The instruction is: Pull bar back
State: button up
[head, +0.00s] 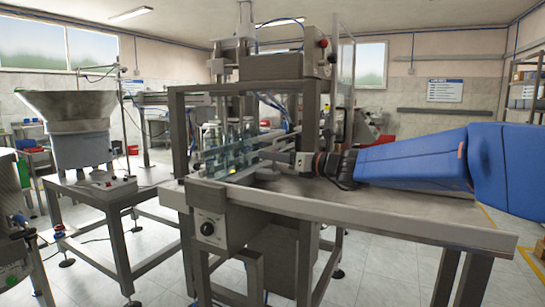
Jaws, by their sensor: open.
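My blue arm comes in from the right. My gripper (270,156) points left into the metal frame of the cap machine (250,68). Its fingers are small in the picture and lie close to the pale guide bars (236,140) that run across the inside of the frame. The jaws are open. I cannot tell whether they stand around a bar or beside it, or whether they touch it. Which bar the task names is not clear, and part of the frame's inside is hidden by its posts.
A metal worktop (400,207) runs along the front and right, below my arm. A control box with a dial (208,228) hangs under it. A hopper (78,128) stands on a separate table at the left. Frame posts (308,120) stand close to my gripper.

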jog(key=shift+w+a, duration=0.25)
jog(key=shift+a, duration=0.1)
grip_shut()
jog(key=w+d+v, duration=0.1)
jog(key=w+v, duration=0.1)
jog(key=v, duration=1)
jog(key=w+d+v, duration=0.1)
jog(key=w+v, duration=0.1)
jog(key=v, duration=1.1)
jog(key=w+d+v, duration=0.2)
jog(key=v, duration=1)
jog(key=shift+s+d, duration=0.1)
jog(key=shift+d, duration=0.05)
grip_release()
jog(key=shift+s+d, duration=0.1)
jog(key=shift+d, duration=0.1)
jog(key=v, duration=1.7)
jog(key=shift+s+d, duration=0.1)
jog(key=shift+d, duration=0.1)
